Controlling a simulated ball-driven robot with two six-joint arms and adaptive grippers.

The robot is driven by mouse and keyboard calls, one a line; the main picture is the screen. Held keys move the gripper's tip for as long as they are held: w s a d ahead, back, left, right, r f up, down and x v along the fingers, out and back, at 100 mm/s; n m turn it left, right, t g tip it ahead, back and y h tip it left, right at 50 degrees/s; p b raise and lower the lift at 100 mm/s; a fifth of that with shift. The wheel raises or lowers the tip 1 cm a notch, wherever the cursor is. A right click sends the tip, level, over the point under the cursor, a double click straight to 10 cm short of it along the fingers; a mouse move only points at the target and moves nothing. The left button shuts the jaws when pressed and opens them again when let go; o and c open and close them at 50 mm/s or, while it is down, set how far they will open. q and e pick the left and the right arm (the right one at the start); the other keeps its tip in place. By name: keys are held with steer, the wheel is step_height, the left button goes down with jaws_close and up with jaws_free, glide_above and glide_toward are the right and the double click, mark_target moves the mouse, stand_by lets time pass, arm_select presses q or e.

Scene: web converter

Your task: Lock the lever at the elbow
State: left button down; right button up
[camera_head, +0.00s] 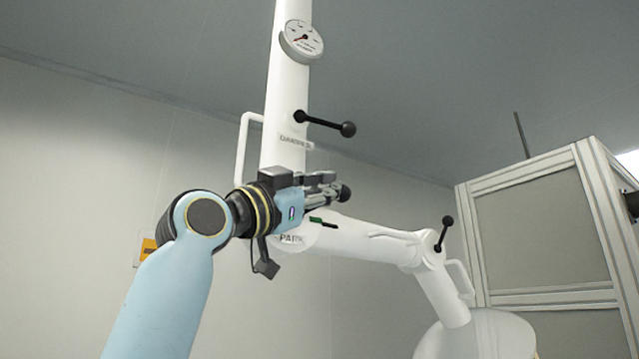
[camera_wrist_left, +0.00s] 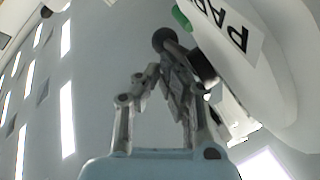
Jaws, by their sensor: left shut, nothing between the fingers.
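The white jointed extraction arm has an elbow (camera_head: 297,237) marked PARK. A black ball-ended lever (camera_head: 344,193) sits at this elbow, mostly hidden behind my left gripper (camera_head: 332,188). In the left wrist view the black ball (camera_wrist_left: 165,39) shows just beyond the fingertips of my left gripper (camera_wrist_left: 172,72), with a dark stub (camera_wrist_left: 200,66) beside it. The fingers are shut with nothing between them. Whether they touch the lever I cannot tell. The PARK label (camera_wrist_left: 236,35) is right of the ball. My right gripper is not in view.
A second black lever (camera_head: 322,122) is higher on the white column, below a gauge (camera_head: 302,39). A third lever (camera_head: 444,233) is at the right joint. A green-tipped marker (camera_head: 316,220) is near the elbow. A framed cabinet (camera_head: 540,230) stands at right.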

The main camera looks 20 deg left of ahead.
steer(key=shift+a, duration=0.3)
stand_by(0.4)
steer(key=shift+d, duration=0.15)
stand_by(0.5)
